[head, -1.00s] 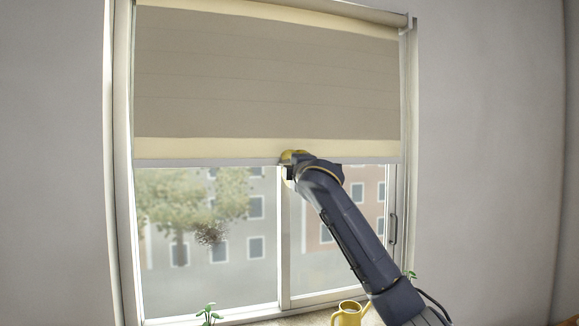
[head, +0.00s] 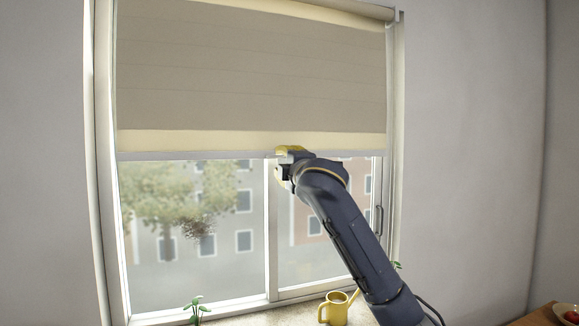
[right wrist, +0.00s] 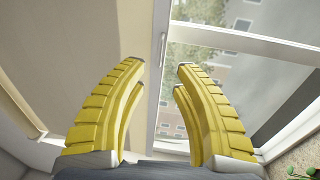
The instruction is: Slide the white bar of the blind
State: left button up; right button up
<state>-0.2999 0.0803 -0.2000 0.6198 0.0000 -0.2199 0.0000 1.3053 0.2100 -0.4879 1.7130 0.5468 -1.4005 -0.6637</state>
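The beige roller blind (head: 250,75) covers the upper part of the window. Its white bar (head: 190,155) runs along the blind's bottom edge, about halfway down the window. My right gripper (head: 281,162) is at the bar near the middle of its length, with a yellow finger overlapping it in the head view. In the right wrist view my right gripper (right wrist: 161,65) is open, its yellow fingers well apart. There the white bar (right wrist: 158,42) runs up the picture between the fingertips, and I see no finger pressing on it. My left gripper is out of both views.
Below the blind is a sliding window with a white upright (head: 272,230) and a dark handle (head: 378,220). A wooden table edge (head: 540,317) shows at lower right.

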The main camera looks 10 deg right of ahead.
jog(key=shift+v, duration=2.3)
